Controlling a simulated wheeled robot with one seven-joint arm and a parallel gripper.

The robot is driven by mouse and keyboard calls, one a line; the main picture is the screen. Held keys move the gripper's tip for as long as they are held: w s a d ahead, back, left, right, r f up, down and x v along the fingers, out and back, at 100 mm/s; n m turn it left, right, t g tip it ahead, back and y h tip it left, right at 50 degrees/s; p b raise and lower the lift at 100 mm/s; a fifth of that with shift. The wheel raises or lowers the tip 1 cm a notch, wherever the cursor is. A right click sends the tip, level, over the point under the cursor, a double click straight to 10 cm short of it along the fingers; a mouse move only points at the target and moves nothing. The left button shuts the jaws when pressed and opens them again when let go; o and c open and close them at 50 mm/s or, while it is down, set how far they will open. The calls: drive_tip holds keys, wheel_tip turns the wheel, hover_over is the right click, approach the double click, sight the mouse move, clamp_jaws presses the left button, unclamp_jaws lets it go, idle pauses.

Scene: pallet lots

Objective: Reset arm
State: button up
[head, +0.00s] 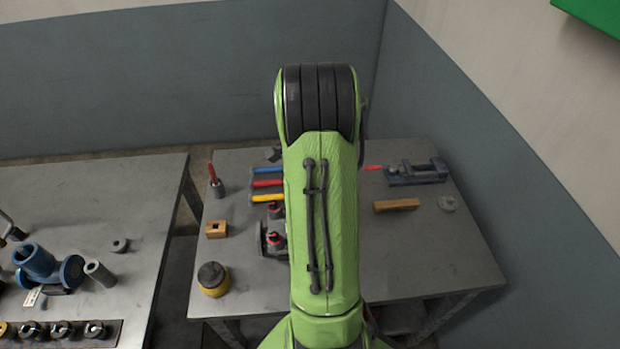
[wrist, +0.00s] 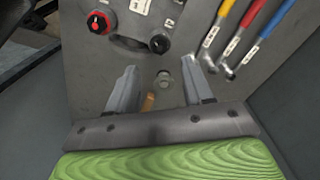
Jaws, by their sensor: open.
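My green arm stands upright in the middle of the head view and hides part of the right-hand table (head: 425,255). My gripper is hidden behind the arm there. In the wrist view my gripper (wrist: 163,82) is open, with its two grey fingers apart. A small round grey metal piece (wrist: 163,79) shows between the fingertips, apart from them as far as I can tell. A small tan piece (wrist: 149,102) shows lower between the fingers, partly hidden. No object is held.
The right table bears blue (head: 267,170), red (head: 267,184) and yellow (head: 267,198) handled tools, a wooden block (head: 396,205), a dark vise (head: 416,173) and a yellow-black round item (head: 213,279). A left table (head: 130,215) holds a blue fitting (head: 35,262). Walls stand behind and right.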

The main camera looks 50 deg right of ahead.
drive_tip(key=shift+f, duration=0.15)
drive_tip(key=w+a+r+n+t+h, duration=0.1)
drive_tip(key=a+r+n, duration=0.5)
drive_tip(key=a, duration=0.4)
drive_tip(key=a+r+n+t, duration=0.2)
drive_tip(key=a+r+n, duration=0.3)
drive_tip(key=a+r, duration=0.3)
drive_tip(key=s+a+r+n+t+y, duration=0.1)
drive_tip(key=s+a+n+t, duration=0.1)
drive_tip(key=s+a+n, duration=0.8)
drive_tip(key=a, duration=0.2)
drive_tip(key=shift+a+n+t, duration=0.3)
drive_tip(key=shift+a, duration=0.05)
